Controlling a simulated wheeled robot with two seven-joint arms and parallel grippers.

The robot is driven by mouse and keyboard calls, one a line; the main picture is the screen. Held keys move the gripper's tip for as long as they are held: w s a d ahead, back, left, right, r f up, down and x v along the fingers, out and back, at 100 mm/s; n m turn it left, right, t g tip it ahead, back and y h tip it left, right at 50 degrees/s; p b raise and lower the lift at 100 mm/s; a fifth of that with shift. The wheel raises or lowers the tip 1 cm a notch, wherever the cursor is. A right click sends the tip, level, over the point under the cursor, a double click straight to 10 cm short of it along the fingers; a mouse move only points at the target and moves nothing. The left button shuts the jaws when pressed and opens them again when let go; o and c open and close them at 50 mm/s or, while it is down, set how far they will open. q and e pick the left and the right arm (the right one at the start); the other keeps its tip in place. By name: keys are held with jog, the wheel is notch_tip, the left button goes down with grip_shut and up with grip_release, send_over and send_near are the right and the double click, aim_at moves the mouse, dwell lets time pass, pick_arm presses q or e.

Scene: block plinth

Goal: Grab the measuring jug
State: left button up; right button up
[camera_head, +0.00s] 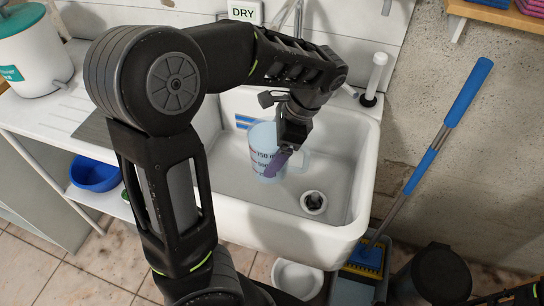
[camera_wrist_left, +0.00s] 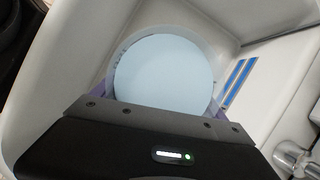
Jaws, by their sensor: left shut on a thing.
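The measuring jug (camera_head: 262,138) is pale, see-through blue with dark markings on its side. It is in the white sink (camera_head: 354,165), towards its left side, and looks upright. I cannot tell whether its base touches the sink floor. My left gripper (camera_head: 278,164) reaches down from above and is shut on the jug, with a purple finger against its side. In the left wrist view the round jug (camera_wrist_left: 165,70) sits between the two purple fingers. The gripper body hides its near part.
A drain fitting (camera_head: 314,202) is in the sink floor right of the jug. Blue stripes mark the sink's back wall. A white dispenser (camera_head: 30,50) stands at the far left, with a blue bowl (camera_head: 95,174) below. A blue-handled mop (camera_head: 428,150) leans at right.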

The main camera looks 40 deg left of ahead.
pick_arm(q)
jog(key=shift+r+p, duration=1.25)
jog(key=shift+r, duration=1.5)
jog(key=shift+r, duration=0.1)
jog(key=shift+w, duration=0.15)
